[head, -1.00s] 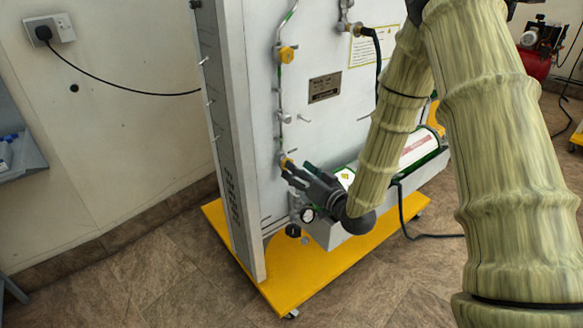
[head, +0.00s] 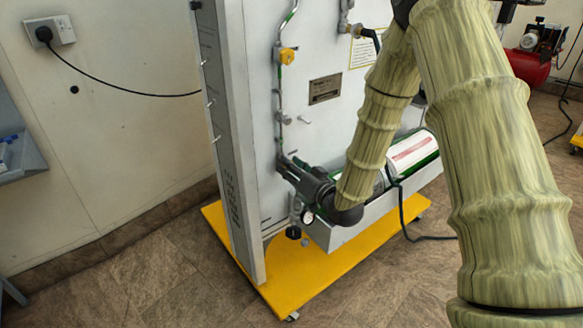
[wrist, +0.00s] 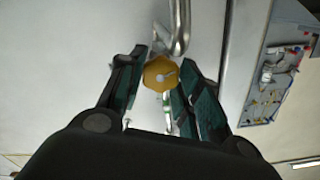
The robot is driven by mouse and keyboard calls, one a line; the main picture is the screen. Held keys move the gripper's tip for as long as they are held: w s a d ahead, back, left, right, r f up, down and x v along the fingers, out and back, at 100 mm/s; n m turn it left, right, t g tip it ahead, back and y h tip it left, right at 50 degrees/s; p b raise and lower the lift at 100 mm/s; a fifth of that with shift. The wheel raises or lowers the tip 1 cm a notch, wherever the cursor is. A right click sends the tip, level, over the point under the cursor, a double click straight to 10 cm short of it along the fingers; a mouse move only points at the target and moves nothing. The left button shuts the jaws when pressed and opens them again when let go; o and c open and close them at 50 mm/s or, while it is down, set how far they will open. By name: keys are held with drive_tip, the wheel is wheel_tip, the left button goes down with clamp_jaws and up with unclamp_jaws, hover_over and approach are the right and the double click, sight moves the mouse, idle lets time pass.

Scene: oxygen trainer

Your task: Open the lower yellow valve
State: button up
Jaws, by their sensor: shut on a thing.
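The lower yellow valve (wrist: 160,74) shows in the wrist view as an eight-sided knob on the white panel, between the tips of my gripper (wrist: 156,88). The fingers are closed on its two sides. In the head view my gripper (head: 285,165) reaches the lower part of the panel's pipe and hides this valve. The upper yellow valve (head: 288,55) sits higher on the same pipe, clear of my gripper.
The white panel (head: 265,110) stands on a yellow wheeled base (head: 290,285). A white cylinder (head: 410,150) lies in a tray to the right of my gripper. A black hose (head: 405,205) hangs there. A small gauge (head: 307,215) is just below my gripper.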

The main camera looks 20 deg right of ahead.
drive_tip(key=shift+n, duration=3.9)
drive_tip(key=o, duration=1)
drive_tip(key=shift+o, duration=0.2)
drive_tip(key=shift+s, duration=0.1)
drive_tip(key=v, duration=1.2)
